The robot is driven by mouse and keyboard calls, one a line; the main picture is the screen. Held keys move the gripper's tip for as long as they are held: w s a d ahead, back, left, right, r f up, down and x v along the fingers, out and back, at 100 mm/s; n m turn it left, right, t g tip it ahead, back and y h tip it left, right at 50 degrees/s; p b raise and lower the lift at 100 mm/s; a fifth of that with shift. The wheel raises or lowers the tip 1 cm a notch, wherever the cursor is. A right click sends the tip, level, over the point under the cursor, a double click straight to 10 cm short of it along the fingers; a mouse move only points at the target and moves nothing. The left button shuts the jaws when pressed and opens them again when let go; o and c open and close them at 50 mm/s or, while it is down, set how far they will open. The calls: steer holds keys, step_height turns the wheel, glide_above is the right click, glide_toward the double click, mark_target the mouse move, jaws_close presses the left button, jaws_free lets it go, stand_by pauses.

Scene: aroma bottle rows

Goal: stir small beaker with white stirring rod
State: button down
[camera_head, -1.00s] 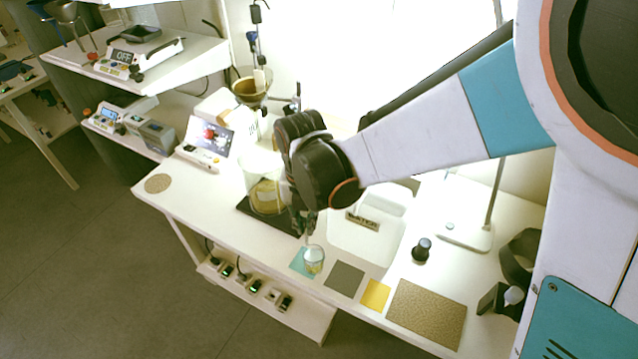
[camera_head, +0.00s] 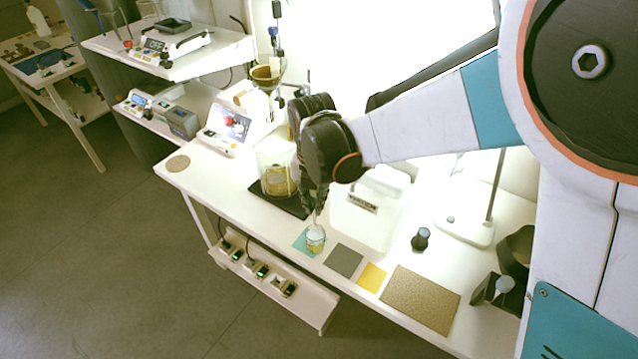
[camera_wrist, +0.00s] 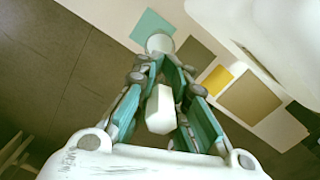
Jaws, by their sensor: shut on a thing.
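The small beaker (camera_head: 316,240) is clear glass and stands on the teal mat (camera_head: 301,241) near the table's front edge. In the wrist view the beaker (camera_wrist: 160,43) shows just beyond my fingertips. My gripper (camera_head: 314,196) is above the beaker and points down. In the wrist view its teal fingers (camera_wrist: 160,66) are shut on the white stirring rod (camera_wrist: 160,108), whose thick white end faces the camera. The rod's lower end is hidden by the fingers in the wrist view. In the head view it is too small to tell how deep it reaches into the beaker.
A large beaker (camera_head: 274,160) with yellowish contents stands behind left on a black plate. A white labelled tub (camera_head: 372,222) is right of my gripper. Grey (camera_head: 343,261), yellow (camera_head: 371,277) and brown mats (camera_head: 420,298) lie bare along the front. A dark-capped bottle (camera_head: 421,238) stands behind them.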

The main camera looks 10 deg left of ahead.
mark_target(315, 224)
steer(key=shift+f+b, duration=2.85)
steer(key=shift+f, duration=2.3)
steer(key=shift+s+d, duration=0.1)
steer(key=shift+d, duration=0.1)
